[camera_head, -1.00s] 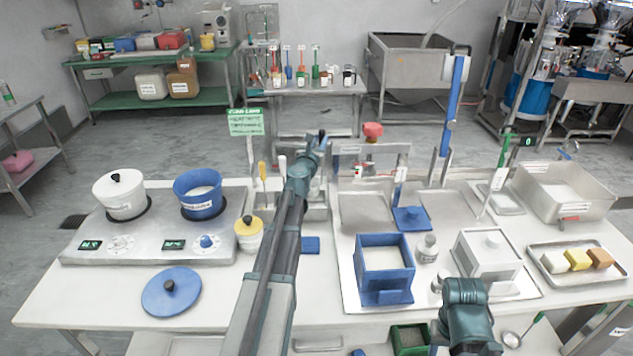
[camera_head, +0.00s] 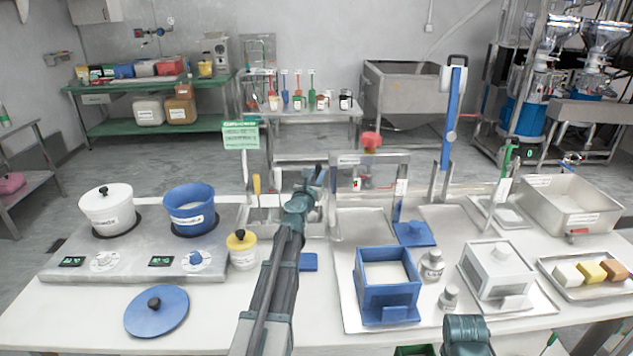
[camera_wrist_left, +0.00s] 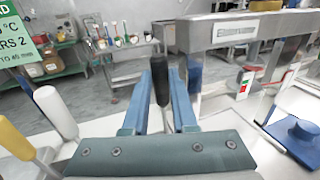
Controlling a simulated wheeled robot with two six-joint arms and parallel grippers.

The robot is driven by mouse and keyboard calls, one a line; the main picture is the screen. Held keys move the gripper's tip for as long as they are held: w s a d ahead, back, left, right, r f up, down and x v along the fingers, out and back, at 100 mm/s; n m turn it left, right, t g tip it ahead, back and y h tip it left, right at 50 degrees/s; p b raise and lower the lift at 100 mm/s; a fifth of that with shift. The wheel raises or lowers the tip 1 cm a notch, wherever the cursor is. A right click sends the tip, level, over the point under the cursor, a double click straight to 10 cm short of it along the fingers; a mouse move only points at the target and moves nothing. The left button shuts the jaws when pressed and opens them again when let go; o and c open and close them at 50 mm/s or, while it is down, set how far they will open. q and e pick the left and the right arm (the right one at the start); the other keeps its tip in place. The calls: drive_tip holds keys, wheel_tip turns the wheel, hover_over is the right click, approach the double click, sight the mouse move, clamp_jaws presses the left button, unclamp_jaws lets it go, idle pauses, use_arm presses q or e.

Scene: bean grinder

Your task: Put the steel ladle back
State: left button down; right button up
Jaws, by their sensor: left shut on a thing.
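My left gripper (camera_head: 313,180) is over the back of the bench. It is shut on a black handle (camera_wrist_left: 160,78), which stands near upright between the fingers in the left wrist view. I take this for the steel ladle; its bowl is hidden. The steel utensil holder (camera_head: 262,218) is right by this gripper, partly behind my arm. A yellow-handled utensil (camera_head: 257,184) stands in it, and a white handle (camera_wrist_left: 56,112) shows beside it in the left wrist view. My right arm shows at the bottom; its fingertips are not in view.
A hotplate with a white pot (camera_head: 108,212) and a blue pot (camera_head: 190,210) is at left. A green sign (camera_head: 240,135) stands behind the holder. A steel frame (camera_head: 370,160) is close on the right. A blue box (camera_head: 387,285) stands right of my arm.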

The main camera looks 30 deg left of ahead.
use_arm(q)
drive_tip(key=shift+r, duration=0.1)
drive_tip(key=c, duration=1)
unclamp_jaws()
drive_tip(key=v, duration=1.2)
drive_tip(key=shift+s, duration=0.1)
